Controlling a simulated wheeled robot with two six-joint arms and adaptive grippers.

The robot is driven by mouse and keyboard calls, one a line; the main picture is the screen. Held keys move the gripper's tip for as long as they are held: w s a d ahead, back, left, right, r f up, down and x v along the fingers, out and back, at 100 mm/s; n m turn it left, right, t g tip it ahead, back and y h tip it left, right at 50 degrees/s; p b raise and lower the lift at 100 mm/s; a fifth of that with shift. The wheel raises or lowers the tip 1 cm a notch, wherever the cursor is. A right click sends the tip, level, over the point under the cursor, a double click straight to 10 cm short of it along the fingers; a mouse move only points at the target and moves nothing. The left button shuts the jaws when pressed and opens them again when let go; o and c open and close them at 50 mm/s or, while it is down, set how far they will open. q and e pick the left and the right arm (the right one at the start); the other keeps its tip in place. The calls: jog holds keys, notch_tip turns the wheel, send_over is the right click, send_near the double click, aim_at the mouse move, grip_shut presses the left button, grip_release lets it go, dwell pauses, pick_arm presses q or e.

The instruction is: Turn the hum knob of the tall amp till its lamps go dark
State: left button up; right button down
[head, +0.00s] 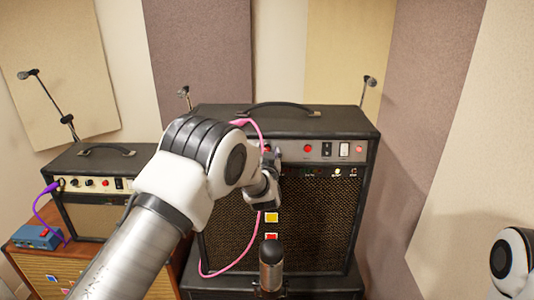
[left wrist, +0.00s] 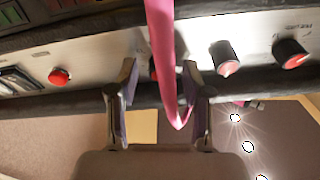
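The tall amp (head: 330,125) is a black cabinet with a grey control panel and a brown grille. My left gripper (head: 272,165) is at its panel, left of a red button (head: 307,148). In the left wrist view the gripper (left wrist: 159,68) is open, fingers apart, pointing at the panel. A dark, reddish knob (left wrist: 152,69) shows between the fingertips, partly hidden by a pink cable (left wrist: 161,30) hanging there. Two red-faced knobs (left wrist: 225,58) (left wrist: 291,53) sit to the right. The labels are not readable. Several lamps (left wrist: 235,118) glow white. My right gripper is out of view.
The pink cable (head: 235,262) loops down the amp's front. A microphone (head: 270,265) stands before it. A smaller amp (head: 95,160) and a blue pedal (head: 37,237) with a purple cable stand at left. Wall panels close in at right.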

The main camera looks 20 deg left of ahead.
pick_arm(q)
jog(key=shift+s, duration=0.1)
jog(key=v, duration=1.1)
jog(key=shift+s, duration=0.35)
jog(key=shift+d, duration=0.1)
